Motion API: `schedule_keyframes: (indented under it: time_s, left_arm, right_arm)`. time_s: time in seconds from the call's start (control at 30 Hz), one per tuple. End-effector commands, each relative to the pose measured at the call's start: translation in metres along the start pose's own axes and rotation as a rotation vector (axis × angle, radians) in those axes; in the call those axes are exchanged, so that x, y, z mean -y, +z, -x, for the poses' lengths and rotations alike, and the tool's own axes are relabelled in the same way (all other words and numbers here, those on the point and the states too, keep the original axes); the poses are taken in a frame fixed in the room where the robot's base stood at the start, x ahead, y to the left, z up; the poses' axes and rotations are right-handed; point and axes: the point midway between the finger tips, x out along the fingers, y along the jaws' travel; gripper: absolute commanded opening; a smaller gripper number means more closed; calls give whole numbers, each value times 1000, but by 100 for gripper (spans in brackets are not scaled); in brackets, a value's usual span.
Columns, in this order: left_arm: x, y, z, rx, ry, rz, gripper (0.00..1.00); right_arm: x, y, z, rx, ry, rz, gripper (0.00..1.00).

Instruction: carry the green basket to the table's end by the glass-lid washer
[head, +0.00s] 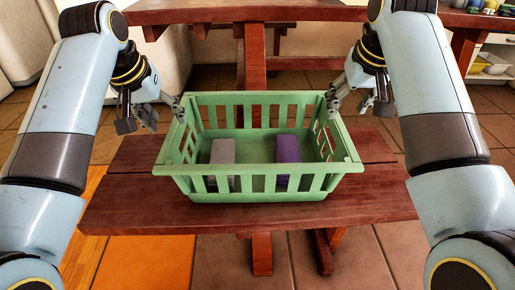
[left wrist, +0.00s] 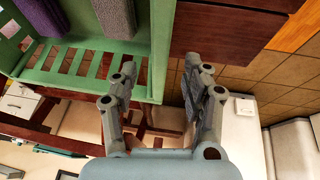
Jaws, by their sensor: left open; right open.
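The green basket (head: 262,185), with slatted walls, stands upright on a red-brown wooden bench. It holds a grey folded cloth-like item (head: 222,153) and a purple one (head: 288,150). My left gripper (head: 152,112) is open at the basket's left end. In the left wrist view its fingers (left wrist: 160,78) are spread, and the basket's green end wall (left wrist: 160,45) shows between them; I cannot tell if they touch it. My right gripper (head: 352,98) is open at the basket's right end, with a finger close to the rim. The glass-lid washer cannot be made out for certain.
The bench (head: 130,205) has bare wood left and right of the basket. A red-brown table (head: 200,12) stands behind it. White rounded appliances (head: 150,45) stand at the back left. A shelf with small containers (head: 490,62) is at the far right. The floor is tiled.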

Motion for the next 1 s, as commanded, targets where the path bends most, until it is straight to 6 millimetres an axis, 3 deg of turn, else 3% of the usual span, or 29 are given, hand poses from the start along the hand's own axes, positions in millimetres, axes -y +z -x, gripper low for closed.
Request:
schedule_keyframes:
  time_s: [0.2, 0.4, 0.83, 1.0]
  left_arm:
    - [0, 0, -41, 2, 0, 0, 48]
    - [0, 0, -66, 2, 0, 0, 48]
    - [0, 0, -75, -1, 0, 0, 48]
    - [0, 0, -75, -1, 0, 0, 29]
  right_arm:
    - [-1, 1, -41, 4, 2, 1, 52]
    - [0, 0, -66, 2, 1, 1, 52]
    - [0, 0, -75, 0, 0, 0, 52]
    - [0, 0, -75, 0, 0, 0, 32]
